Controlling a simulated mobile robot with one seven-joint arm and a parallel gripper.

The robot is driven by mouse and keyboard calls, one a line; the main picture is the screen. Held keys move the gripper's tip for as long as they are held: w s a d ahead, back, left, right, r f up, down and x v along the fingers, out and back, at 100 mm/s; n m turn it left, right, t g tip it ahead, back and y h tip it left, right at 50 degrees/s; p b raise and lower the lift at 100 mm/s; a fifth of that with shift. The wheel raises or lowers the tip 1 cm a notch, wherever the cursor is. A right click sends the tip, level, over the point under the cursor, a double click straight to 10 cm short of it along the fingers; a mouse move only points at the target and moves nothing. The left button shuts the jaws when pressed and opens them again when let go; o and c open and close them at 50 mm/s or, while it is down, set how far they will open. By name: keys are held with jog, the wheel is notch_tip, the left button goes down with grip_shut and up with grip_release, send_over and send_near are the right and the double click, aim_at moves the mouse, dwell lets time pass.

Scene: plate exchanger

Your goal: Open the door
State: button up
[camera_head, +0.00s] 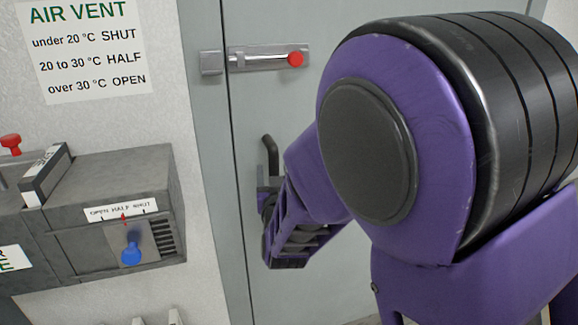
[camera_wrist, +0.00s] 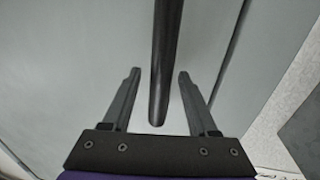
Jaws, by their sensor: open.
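The grey door (camera_head: 355,285) stands shut, with a narrow seam along its left edge. A sliding bolt (camera_head: 262,58) with a red knob (camera_head: 295,59) is mounted high on it. The bolt's left end appears to stop near the seam, short of the catch (camera_head: 211,62) on the frame. The dark door handle (camera_head: 270,150) is below the bolt. My gripper (camera_head: 269,187) is at the handle's lower part. In the wrist view my gripper (camera_wrist: 159,73) is open, and the handle bar (camera_wrist: 166,60) runs between the two fingers without visible contact. My arm hides much of the door's right side.
Left of the door, a grey box (camera_head: 120,185) juts from the wall, with a blue knob (camera_head: 131,254) below an OPEN, HALF, SHUT label. An AIR VENT sign (camera_head: 88,50) hangs above. A red knob (camera_head: 11,142) shows at the far left.

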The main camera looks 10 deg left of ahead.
grip_shut()
dwell(1.4)
